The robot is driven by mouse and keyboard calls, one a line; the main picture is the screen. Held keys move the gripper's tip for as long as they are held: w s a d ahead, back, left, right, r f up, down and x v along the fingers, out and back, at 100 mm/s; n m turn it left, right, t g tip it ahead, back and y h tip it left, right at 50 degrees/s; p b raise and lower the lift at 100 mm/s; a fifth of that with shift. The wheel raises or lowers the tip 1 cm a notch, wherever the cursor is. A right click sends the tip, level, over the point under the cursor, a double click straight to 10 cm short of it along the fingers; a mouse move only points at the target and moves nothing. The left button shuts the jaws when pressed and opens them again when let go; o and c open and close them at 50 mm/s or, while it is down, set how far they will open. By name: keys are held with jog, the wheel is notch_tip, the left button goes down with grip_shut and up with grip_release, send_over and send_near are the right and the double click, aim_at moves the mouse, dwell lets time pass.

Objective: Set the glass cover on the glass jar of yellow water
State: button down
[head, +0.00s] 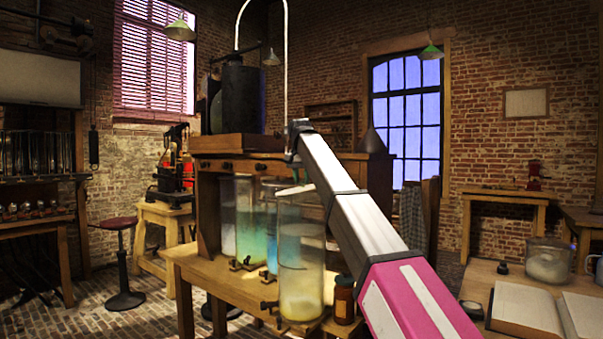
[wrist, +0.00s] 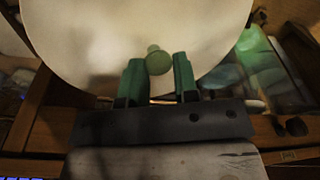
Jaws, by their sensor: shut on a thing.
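The glass jar of yellow water (head: 301,280) stands upright at the front of the row of jars on the wooden bench in the head view. A pale round glass cover (head: 293,190) shows edge-on near the jar's top, below the end of my arm. I cannot tell whether it touches the rim. In the wrist view the cover (wrist: 95,45) fills the upper part, with its greenish knob (wrist: 158,60) between the green fingers. My gripper (wrist: 159,80) is shut on that knob. The head view mostly hides the fingers, and the jar's rim cannot be made out in the wrist view.
A green-tinted jar (head: 250,225) and a blue-tinted jar (head: 271,250) stand close behind the yellow one. A brown bottle (head: 344,300) stands just right of it. A wooden cabinet (head: 207,205) rises behind the jars. An open book (head: 525,312) lies on the right table.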

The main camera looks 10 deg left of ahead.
jog(key=shift+f, duration=1.1)
jog(key=shift+w, duration=0.1)
dwell(0.8)
jog(key=shift+r, duration=0.85)
dwell(2.5)
jog(key=shift+f, duration=0.8)
dwell(0.9)
jog(key=c, duration=1.1)
grip_release()
jog(key=shift+c, duration=0.2)
